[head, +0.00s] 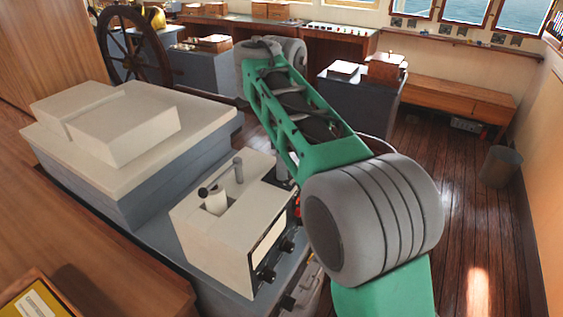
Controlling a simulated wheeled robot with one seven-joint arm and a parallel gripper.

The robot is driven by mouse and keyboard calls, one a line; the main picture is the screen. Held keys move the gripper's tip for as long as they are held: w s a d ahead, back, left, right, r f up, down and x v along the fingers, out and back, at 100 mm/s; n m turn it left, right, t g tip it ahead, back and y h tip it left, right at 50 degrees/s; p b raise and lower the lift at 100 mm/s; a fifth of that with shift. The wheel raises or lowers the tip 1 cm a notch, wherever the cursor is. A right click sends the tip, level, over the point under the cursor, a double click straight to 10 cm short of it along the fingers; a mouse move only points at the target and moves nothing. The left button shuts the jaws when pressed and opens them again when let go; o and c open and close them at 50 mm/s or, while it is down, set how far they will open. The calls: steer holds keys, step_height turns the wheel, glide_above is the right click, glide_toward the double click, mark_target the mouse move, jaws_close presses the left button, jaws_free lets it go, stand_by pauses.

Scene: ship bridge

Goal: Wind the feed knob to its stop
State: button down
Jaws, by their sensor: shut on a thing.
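A cream machine box (215,243) stands on a grey-blue cabinet, with a light panel on its right-hand face. Dark round knobs show on that side, one near the panel's middle (287,245) and one lower down (266,276). I cannot tell which of them is the feed knob. A recess in the box's top holds a pale roller (215,202) with a dark end, beside a grey post (238,169). My green and grey arm crosses in front of the box's right end. My gripper cannot be made out; the arm hides that area.
A larger cream-topped console (125,128) stands behind the box at left. A wooden steering wheel (132,47) is beyond it. A yellow-edged tray (42,298) is at the lower left. The plank floor at right is open, with a dark bin (499,167) by the wall.

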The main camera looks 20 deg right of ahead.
steer(key=m, duration=0.6)
steer(key=shift+f, duration=0.1)
stand_by(0.4)
steer(key=c, duration=1.1)
jaws_free()
steer(key=shift+o, duration=0.2)
